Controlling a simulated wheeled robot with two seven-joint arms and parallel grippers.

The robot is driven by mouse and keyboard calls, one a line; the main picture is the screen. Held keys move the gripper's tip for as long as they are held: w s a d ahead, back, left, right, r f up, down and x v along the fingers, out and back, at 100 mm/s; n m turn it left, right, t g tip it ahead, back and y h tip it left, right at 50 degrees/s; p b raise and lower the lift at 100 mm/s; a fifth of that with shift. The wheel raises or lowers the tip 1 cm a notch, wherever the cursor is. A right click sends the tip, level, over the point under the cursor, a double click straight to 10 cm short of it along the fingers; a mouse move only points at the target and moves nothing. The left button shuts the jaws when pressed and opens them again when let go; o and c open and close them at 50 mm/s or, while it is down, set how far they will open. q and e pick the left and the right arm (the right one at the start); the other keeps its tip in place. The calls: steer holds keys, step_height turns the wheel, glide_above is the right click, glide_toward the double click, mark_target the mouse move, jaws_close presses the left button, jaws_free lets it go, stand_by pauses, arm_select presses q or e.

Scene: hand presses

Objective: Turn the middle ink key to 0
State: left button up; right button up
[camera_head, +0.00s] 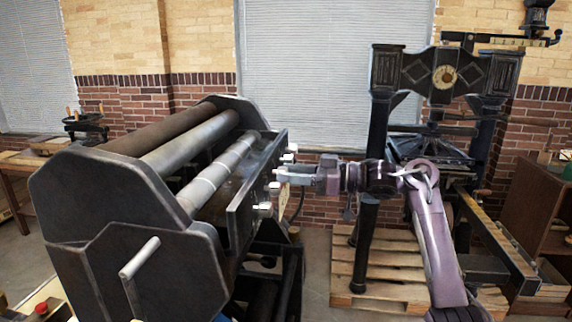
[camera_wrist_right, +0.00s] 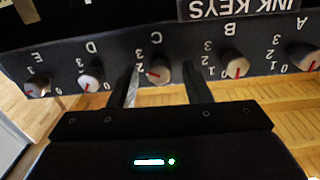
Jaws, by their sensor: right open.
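The middle ink key, C (camera_wrist_right: 158,72), is a round metal knob with a red pointer on the black INK KEYS panel (camera_wrist_right: 120,50). In the right wrist view its pointer points left, toward the 2. My right gripper (camera_wrist_right: 165,90) is open, with one finger on each side of key C; I cannot tell whether either finger touches it. In the head view the right gripper (camera_head: 284,178) is at the side of the roller press (camera_head: 130,215), and key C is hidden or too small to make out there. My left gripper is not in view.
A second press (camera_head: 432,150) stands on a wooden pallet (camera_head: 390,275) at the right.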

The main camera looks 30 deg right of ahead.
steer(key=shift+w+a, duration=0.4)
steer(key=shift+a, duration=0.1)
jaws_close()
